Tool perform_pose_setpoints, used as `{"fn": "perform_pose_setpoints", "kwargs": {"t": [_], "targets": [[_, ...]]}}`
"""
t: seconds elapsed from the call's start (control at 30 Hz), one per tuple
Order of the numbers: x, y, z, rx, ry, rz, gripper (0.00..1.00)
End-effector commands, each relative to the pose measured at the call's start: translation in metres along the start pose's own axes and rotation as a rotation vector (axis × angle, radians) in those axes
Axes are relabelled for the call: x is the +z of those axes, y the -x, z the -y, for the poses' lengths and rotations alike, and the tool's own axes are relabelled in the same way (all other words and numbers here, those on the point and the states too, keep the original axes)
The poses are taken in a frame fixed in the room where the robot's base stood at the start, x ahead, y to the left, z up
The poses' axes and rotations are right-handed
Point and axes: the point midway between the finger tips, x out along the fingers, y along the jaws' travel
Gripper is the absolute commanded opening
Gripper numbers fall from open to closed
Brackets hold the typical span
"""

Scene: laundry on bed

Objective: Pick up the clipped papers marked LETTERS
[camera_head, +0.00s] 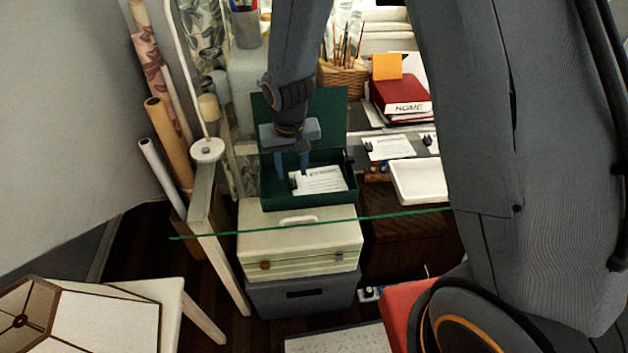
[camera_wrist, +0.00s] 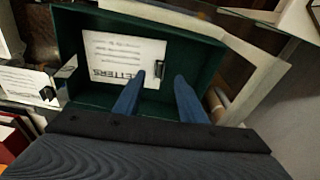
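The clipped papers marked LETTERS (camera_wrist: 115,62) lie flat inside an open dark green box (camera_wrist: 210,57), with a small black clip (camera_wrist: 158,70) on one edge. In the head view the papers (camera_head: 320,180) lie in the green box (camera_head: 310,203), whose raised lid stands behind my gripper. My gripper (camera_head: 292,172) points down into the box. In the wrist view its two blue fingers (camera_wrist: 160,77) are apart, with the clip just beyond and between the tips. Nothing is held. I cannot tell how far the fingertips are above the papers.
A second clipped paper (camera_head: 392,147) lies right of the box, above a white tray (camera_head: 420,184). A red HOME binder (camera_head: 402,98) and a basket of brushes (camera_head: 342,78) stand behind. The box's walls surround the papers closely. A glass edge (camera_head: 400,214) runs in front.

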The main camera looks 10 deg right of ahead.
Motion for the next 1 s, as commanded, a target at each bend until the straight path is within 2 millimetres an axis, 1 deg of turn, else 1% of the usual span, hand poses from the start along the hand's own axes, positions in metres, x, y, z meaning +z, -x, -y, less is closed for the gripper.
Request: {"fn": "perform_pose_setpoints", "kwargs": {"t": [0.2,0.3,0.43,0.63,0.67,0.7,0.87,0.9,1.0], "targets": [[0.001,-0.025,-0.002,0.001,0.0,0.004,0.38],[0.001,-0.033,-0.002,0.001,0.0,0.002,0.38],[0.0,-0.037,-0.002,0.001,-0.001,0.001,0.38],[0.0,-0.038,-0.002,0.0,0.0,0.001,0.38],[0.0,-0.038,-0.002,0.0,0.0,0.001,0.36],[0.0,-0.038,-0.002,0.0,0.0,0.001,0.29],[0.0,-0.038,-0.002,0.0,0.0,0.001,0.02],[0.0,-0.038,-0.002,0.0,0.0,0.001,0.0],[0.0,-0.038,-0.002,0.0,0.0,0.001,0.0]]}}
